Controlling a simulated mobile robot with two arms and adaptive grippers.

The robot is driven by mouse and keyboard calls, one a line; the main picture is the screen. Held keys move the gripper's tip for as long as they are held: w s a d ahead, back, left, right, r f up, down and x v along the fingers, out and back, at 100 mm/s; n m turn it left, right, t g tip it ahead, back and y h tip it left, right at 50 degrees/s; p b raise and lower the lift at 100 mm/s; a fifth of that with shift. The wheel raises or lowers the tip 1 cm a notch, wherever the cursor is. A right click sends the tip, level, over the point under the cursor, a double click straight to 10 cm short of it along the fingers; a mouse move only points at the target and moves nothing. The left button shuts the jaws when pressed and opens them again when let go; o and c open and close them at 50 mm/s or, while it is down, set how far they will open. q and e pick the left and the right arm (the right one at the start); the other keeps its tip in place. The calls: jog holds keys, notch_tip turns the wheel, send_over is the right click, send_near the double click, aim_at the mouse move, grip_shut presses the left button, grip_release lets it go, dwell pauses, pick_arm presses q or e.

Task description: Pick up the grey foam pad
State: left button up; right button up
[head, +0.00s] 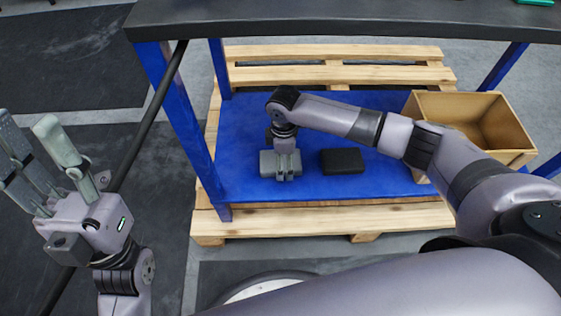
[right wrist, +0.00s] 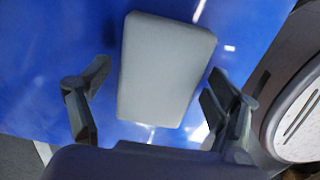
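The grey foam pad (head: 267,163) lies flat on the blue lower shelf (head: 250,120) under the table. In the right wrist view, the pad (right wrist: 165,70) is a light grey block with rounded corners. My right gripper (head: 286,172) reaches down over it from above. In the right wrist view, its fingers (right wrist: 155,95) are spread on both sides of the pad, with blue gaps between them and it. My left gripper (head: 25,130) is open and empty at the left, outside the table frame.
A black pad (head: 342,161) lies just right of the grey one. An open wooden box (head: 440,106) stands at the shelf's right. A blue leg (head: 180,120) is left of the shelf, and the dark tabletop (head: 340,18) is above. A wooden pallet (head: 300,219) lies beneath.

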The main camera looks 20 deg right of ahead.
jog(key=c, duration=0.9)
jog(key=shift+o, duration=0.2)
